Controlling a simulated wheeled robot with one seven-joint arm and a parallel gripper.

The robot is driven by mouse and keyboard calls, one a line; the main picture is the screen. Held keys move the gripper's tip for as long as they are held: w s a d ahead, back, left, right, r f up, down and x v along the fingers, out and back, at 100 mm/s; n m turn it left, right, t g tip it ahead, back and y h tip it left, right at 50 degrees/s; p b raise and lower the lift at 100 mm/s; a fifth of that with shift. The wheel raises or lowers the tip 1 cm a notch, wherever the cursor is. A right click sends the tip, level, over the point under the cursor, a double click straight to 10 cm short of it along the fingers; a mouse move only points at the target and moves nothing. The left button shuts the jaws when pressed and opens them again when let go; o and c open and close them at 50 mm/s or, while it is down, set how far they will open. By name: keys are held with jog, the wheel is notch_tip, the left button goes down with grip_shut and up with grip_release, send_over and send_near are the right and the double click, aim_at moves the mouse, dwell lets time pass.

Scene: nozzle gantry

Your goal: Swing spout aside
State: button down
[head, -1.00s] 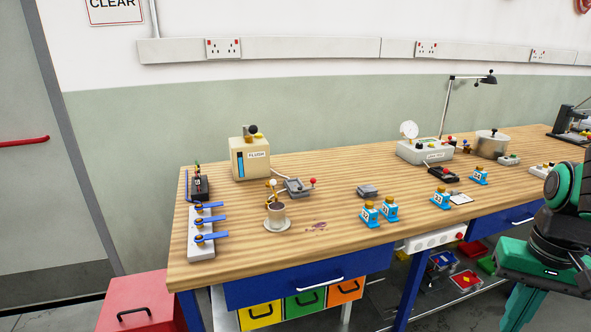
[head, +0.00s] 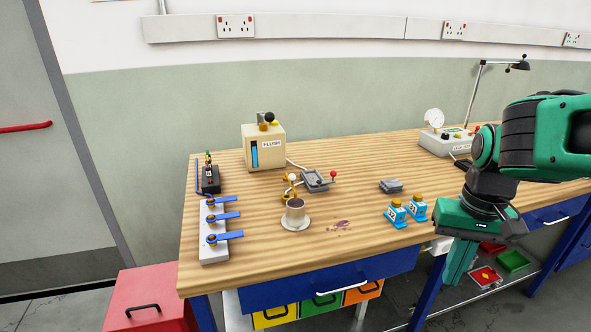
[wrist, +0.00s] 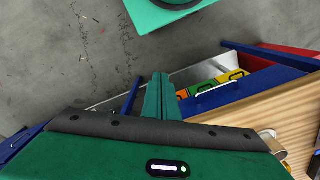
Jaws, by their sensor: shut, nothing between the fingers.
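A small brass spout (head: 287,190) with a pale ball knob stands on the bench just behind a cup on a saucer (head: 296,222). Its tip appears to be over or beside the cup; I cannot tell which. My gripper (head: 455,284) points down off the bench's front edge, right of the cup and well away from the spout. In the wrist view my gripper (wrist: 160,78) has its fingers together, with nothing between them. The spout does not show clearly in the wrist view.
A beige flush tank (head: 264,148) stands behind the spout. A grey block with a red-knobbed lever (head: 316,181) sits to its right.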

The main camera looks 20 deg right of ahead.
jog(key=w+a+r+n+t+y, duration=0.1)
jog(key=w+a+r, duration=0.2)
jog(key=w, duration=0.7)
jog(key=w+a+r+n+t+y, duration=0.1)
jog(key=w+a+r, duration=0.3)
jog(key=w, duration=0.7)
jog(key=w+a+r+n+t+y, duration=0.2)
jog(key=w+a+r+n+t, duration=0.1)
jog(key=w+r, duration=0.4)
jog(key=w, duration=0.3)
jog(key=shift+w+a, duration=0.15)
jog(key=shift+a, duration=0.15)
send_near(291, 181)
jog(key=w+d+f, duration=0.2)
jog(key=d+f, duration=0.2)
jog(key=shift+w+a+f, duration=0.1)
jog(key=shift+a+f, duration=0.05)
jog(key=shift+a, duration=0.8)
jog(key=shift+w+a+f, duration=0.1)
jog(key=shift+a+f, duration=0.05)
jog(key=shift+a, duration=0.85)
